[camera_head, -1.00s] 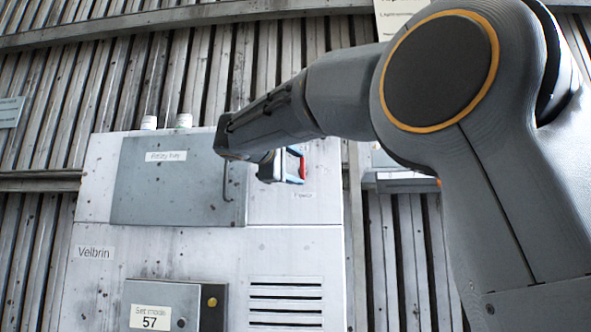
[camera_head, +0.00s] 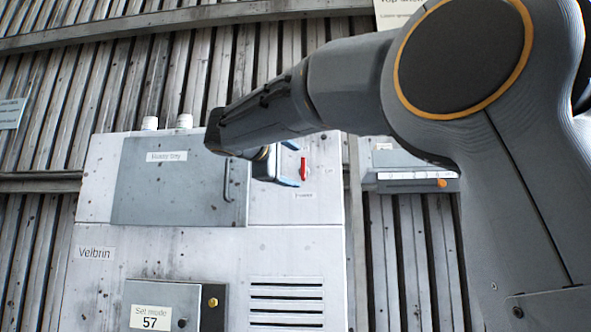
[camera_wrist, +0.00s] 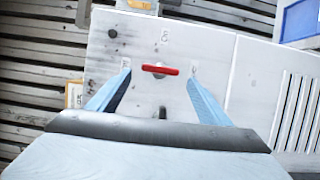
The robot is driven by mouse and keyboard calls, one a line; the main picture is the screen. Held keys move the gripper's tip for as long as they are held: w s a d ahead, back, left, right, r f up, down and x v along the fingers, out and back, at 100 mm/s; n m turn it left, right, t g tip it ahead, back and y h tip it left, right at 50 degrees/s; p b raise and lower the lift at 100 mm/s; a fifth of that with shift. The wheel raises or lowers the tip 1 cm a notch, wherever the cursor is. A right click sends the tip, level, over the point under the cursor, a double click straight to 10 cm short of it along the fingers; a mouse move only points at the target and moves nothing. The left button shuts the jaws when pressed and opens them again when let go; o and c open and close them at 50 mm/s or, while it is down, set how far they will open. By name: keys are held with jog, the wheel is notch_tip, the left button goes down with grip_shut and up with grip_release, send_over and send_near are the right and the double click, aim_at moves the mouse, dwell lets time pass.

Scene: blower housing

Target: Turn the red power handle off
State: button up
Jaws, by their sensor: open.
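The red power handle (camera_head: 303,168) is on the upper right of the white cabinet's front, and in the head view it stands upright just right of my gripper (camera_head: 289,164). In the wrist view the red handle (camera_wrist: 160,70) lies across the picture, ahead of and between the two blue fingers of my gripper (camera_wrist: 160,82). The fingers are open and apart from the handle, with nothing between them. Small labels sit around the handle; the one below it in the head view is too blurred to read surely.
The white cabinet (camera_head: 180,243) has a grey door (camera_head: 165,190) with a bar handle left of my gripper. Below are a grey box (camera_head: 165,303) marked "Set mode 57" and a vent grille (camera_head: 286,302). A grey wall box (camera_head: 410,172) hangs to the right.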

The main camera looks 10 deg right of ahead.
jog(key=b+v, duration=0.1)
jog(key=v, duration=0.4)
jog(key=shift+s+a, duration=0.1)
jog(key=shift+a, duration=0.05)
jog(key=shift+f, duration=0.1)
jog(key=s+d+f+g+y+p, duration=0.1)
jog(key=d+f+g+y, duration=0.2)
jog(key=f, duration=1.5)
jog(key=s+d+f+g+y+p, duration=0.1)
jog(key=d+f+g+y, duration=0.2)
jog(key=f, duration=1.6)
jog(key=s+f+m+g+y+p, duration=0.1)
jog(key=s+f+m+g+y, duration=0.4)
jog(key=s+f, duration=2.2)
notch_tip(320, 180, down, 2)
jog(key=d+m+g, duration=0.1)
jog(key=m+g, duration=0.1)
jog(key=m, duration=0.3)
jog(key=shift+s+g+y, duration=0.3)
jog(key=shift+g, duration=0.1)
